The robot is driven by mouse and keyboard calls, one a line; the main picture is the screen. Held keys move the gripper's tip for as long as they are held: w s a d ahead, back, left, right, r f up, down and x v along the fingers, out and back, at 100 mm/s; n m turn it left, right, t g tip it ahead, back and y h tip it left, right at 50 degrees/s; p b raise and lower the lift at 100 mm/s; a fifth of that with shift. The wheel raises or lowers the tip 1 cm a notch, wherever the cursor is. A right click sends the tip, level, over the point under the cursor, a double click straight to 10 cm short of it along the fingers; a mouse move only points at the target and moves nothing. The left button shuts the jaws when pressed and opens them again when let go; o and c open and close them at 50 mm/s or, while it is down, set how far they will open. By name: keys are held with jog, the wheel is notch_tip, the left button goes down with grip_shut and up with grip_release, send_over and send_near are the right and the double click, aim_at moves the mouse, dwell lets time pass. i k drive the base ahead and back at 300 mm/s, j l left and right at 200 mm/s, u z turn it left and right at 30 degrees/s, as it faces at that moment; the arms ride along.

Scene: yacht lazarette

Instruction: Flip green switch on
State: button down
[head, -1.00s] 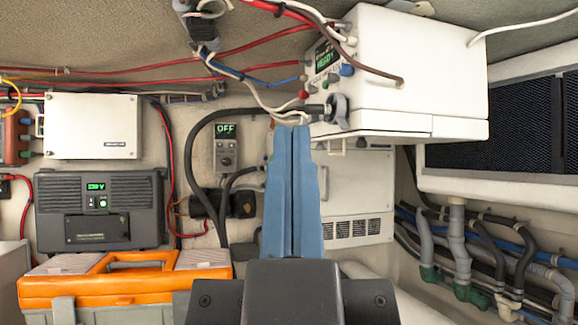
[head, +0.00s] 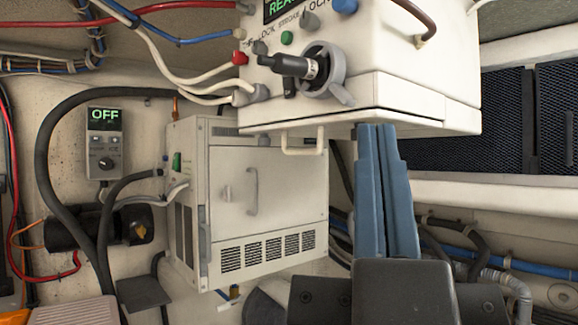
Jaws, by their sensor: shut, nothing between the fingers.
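Two small green controls show. One green part (head: 177,162) is on the left face of the lower white cabinet (head: 265,190). A green round knob (head: 287,38) is on the front of the upper white box (head: 430,85), beside grey and blue knobs. I cannot tell from the picture which is the green switch or how it is set. My gripper (head: 377,127) has blue fingers, shut and empty, pointing up. In the picture its tips lie at the upper box's lower edge, right of both green parts; whether they touch the box is unclear.
A wall controller (head: 105,142) reads OFF. A black connector with a grey lever (head: 320,68) juts from the upper box. Black hoses (head: 50,150) and red cables run at the left. A dark vent grille (head: 440,130) and pipes are at the right.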

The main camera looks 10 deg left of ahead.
aim_at(175, 157)
jog(key=i+j, duration=0.1)
jog(key=j, duration=0.25)
jog(key=i+j, duration=0.1)
jog(key=j, duration=0.25)
jog(key=i+j, duration=0.15)
jog(key=j, duration=0.15)
jog(key=i+j, duration=0.4)
jog(key=j+z, duration=0.05)
jog(key=j, duration=0.05)
